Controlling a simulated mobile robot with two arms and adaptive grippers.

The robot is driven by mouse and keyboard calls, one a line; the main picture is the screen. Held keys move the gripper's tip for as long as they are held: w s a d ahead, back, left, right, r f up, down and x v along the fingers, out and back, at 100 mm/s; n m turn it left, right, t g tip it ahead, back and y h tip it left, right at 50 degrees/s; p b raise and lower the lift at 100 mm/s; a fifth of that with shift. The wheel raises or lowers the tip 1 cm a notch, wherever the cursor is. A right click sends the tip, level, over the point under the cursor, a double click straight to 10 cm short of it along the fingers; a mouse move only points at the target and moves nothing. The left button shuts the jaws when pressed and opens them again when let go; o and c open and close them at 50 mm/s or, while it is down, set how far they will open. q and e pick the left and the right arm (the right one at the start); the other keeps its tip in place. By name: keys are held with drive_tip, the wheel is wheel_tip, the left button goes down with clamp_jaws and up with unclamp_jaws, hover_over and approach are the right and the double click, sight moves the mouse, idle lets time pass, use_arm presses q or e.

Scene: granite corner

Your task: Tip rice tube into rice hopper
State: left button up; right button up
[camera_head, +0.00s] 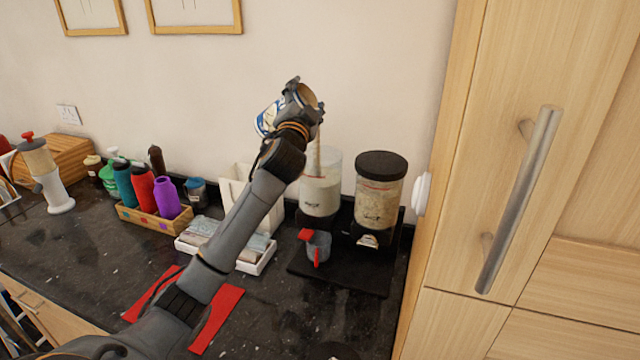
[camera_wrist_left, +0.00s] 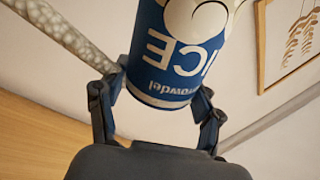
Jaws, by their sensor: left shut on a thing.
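My left gripper (camera_head: 306,94) is shut on the rice tube (camera_head: 268,117), a blue and white can. The tube is tilted, its open mouth toward the right, above the left clear hopper. A thin pale brownish stream (camera_head: 317,148) runs from the mouth down to that hopper (camera_head: 320,192), which has no lid on and holds white contents. In the left wrist view the tube (camera_wrist_left: 180,50) sits between both fingers, its "ICE" lettering upside down, and a speckled white stream (camera_wrist_left: 65,35) shows at upper left. My right gripper is not in view.
A second hopper (camera_head: 378,205) with a black lid stands to the right, close to the wooden cabinet (camera_head: 480,150). A white tray (camera_head: 255,265), a bottle crate (camera_head: 150,219) and red strips (camera_head: 217,320) lie on the dark counter, partly behind my arm.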

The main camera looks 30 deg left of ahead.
use_arm(q)
drive_tip(key=shift+d+f+m, duration=0.1)
drive_tip(key=shift+f+m, duration=0.2)
drive_tip(key=shift+m, duration=0.2)
drive_tip(key=shift+f, duration=0.1)
drive_tip(key=shift+f+m+h+b, duration=0.2)
drive_tip(key=shift+m+h+b, duration=0.15)
drive_tip(key=shift+m, duration=0.15)
drive_tip(key=shift+d+f, duration=0.1)
drive_tip(key=shift+f, duration=0.1)
drive_tip(key=shift+f+m+t, duration=0.25)
drive_tip(key=shift+m+t, duration=0.15)
drive_tip(key=shift+m, duration=0.1)
drive_tip(key=shift+d+f+b, duration=0.1)
drive_tip(key=shift+f+b, duration=0.05)
drive_tip(key=shift+b, duration=0.15)
drive_tip(key=shift+w+f+m+h, duration=0.1)
drive_tip(key=shift+f+m+h, duration=0.15)
drive_tip(key=shift+m, duration=0.35)
drive_tip(key=shift+d+f, duration=0.1)
